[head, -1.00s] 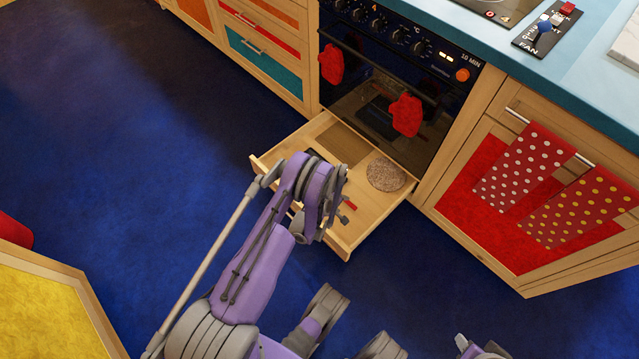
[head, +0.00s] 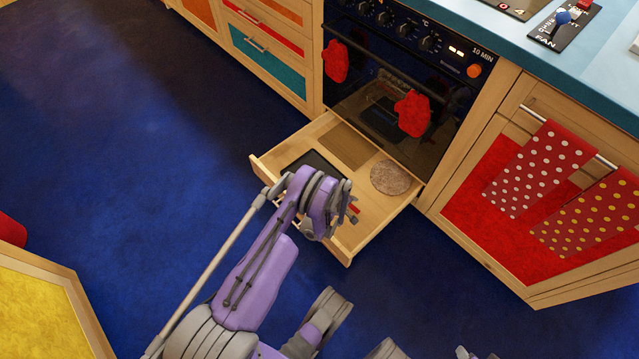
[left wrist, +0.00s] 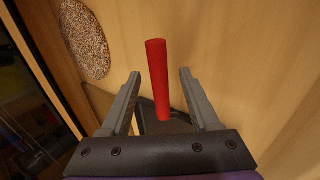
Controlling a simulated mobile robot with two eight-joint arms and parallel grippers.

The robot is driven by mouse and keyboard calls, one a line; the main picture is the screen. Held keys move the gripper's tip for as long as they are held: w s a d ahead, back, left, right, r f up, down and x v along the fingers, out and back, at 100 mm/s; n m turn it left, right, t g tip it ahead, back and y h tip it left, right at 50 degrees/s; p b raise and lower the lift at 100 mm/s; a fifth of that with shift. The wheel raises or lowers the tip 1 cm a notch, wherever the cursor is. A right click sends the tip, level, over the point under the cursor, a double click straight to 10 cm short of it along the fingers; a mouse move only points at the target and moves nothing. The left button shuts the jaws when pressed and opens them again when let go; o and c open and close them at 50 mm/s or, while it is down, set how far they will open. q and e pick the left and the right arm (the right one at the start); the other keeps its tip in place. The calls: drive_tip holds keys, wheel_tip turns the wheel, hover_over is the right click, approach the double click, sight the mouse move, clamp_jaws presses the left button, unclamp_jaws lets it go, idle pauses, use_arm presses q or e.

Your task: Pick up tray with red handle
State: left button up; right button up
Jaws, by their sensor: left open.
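The dark tray (head: 308,162) lies in the open drawer under the oven, partly hidden by my left arm. Its red handle (head: 354,208) points toward the drawer front. In the left wrist view the red handle (left wrist: 157,75) stands between the two fingers of my left gripper (left wrist: 160,74), with a gap on each side. The dark tray body (left wrist: 178,126) shows behind the gripper base. My left gripper (head: 343,212) is open, low over the drawer, and mostly hidden by its own wrist in the head view. My right gripper does not show clearly.
The wooden drawer (head: 377,232) is pulled out. A round speckled mat (head: 391,177) and a brown board (head: 345,146) lie in it. The oven front (head: 385,85) with red mitts is behind. Blue floor (head: 120,150) is open to the left.

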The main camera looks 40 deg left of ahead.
use_arm(q)
clamp_jaws()
idle(1.4)
